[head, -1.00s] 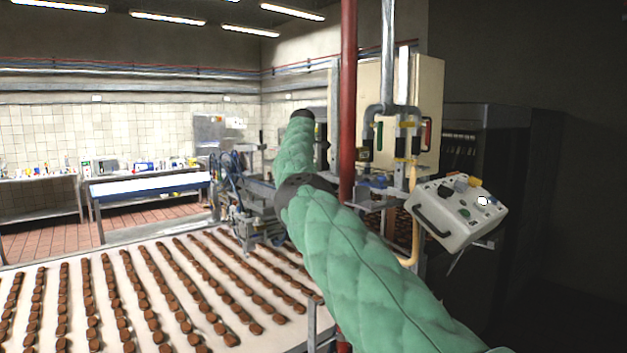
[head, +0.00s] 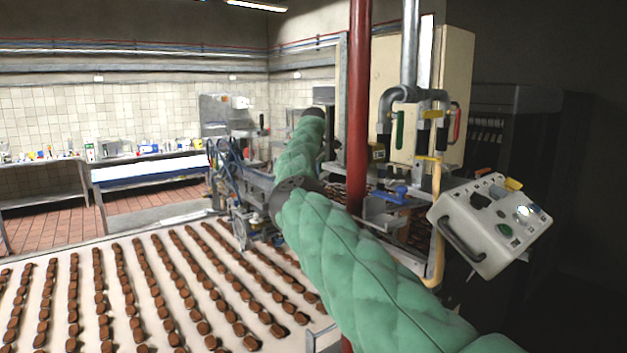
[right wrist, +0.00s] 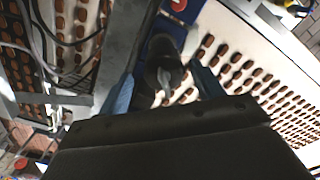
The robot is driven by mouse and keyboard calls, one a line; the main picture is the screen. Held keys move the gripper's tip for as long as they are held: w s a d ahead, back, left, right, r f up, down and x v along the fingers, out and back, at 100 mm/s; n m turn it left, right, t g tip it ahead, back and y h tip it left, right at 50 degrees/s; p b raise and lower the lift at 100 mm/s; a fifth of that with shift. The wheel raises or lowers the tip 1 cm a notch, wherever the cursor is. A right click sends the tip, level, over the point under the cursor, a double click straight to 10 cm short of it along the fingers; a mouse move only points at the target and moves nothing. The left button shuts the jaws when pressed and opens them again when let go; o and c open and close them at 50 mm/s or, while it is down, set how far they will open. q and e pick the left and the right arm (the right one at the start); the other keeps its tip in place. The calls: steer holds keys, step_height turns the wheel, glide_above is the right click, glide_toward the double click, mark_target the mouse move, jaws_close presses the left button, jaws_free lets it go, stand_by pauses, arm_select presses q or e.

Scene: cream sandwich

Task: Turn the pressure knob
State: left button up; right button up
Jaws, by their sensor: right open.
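My right arm, in a green quilted sleeve, crosses the middle of the head view from the lower right. I cannot make out its gripper there. In the right wrist view my right gripper (right wrist: 164,69) is open, with its two blue fingers apart. A dark round knob-like part (right wrist: 162,50) with a grey tip shows between and beyond the fingers. It may be the pressure knob; whether the fingers touch it I cannot tell. My left gripper is not in view.
A white conveyor (head: 40,261) with rows of brown biscuits fills the lower left. A red vertical pipe (head: 359,100) stands behind my arm. A light grey control box (head: 470,222) with buttons is at the right. Machinery (head: 245,180) stands beyond the conveyor.

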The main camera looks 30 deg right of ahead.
steer(key=shift+a+f+p, duration=0.2)
steer(key=shift+a+f, duration=0.05)
steer(key=shift+f, duration=0.25)
steer(key=shift+a+f+p, duration=0.2)
steer(key=shift+f, duration=0.3)
steer(key=shift+d+f, duration=0.25)
steer(key=shift+f, duration=0.05)
steer(key=shift+a, duration=0.15)
steer(key=shift+c, duration=1)
steer(key=c, duration=0.8)
